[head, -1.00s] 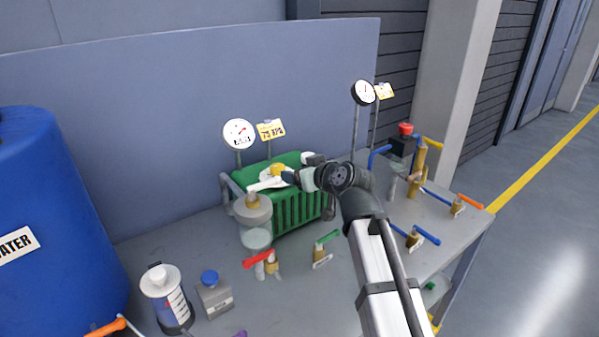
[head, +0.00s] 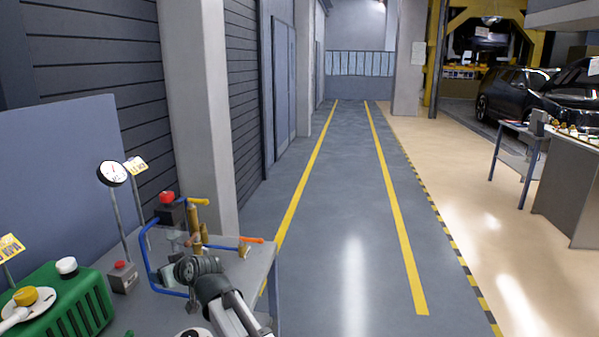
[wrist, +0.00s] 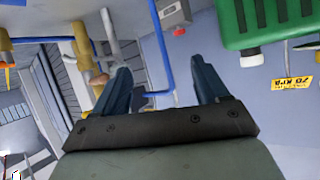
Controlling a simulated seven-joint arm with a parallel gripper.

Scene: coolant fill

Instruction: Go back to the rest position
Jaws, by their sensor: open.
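My arm reaches over the bench in the head view, with its wrist joint (head: 190,268) above the bench's right part. My gripper (wrist: 163,82) shows in the wrist view with its two dark blue fingers spread apart and nothing between them. The fingertips are hidden in the head view. A blue pipe (wrist: 162,45) and brass fittings (wrist: 82,45) appear beyond the fingers in the wrist view.
A green finned tank (head: 70,308) stands at lower left with a white cap (head: 66,266) and a yellow-topped part. A grey box with a red button (head: 122,276), a gauge (head: 112,173) and brass valves (head: 194,222) stand close to the arm. The aisle floor (head: 340,230) is clear.

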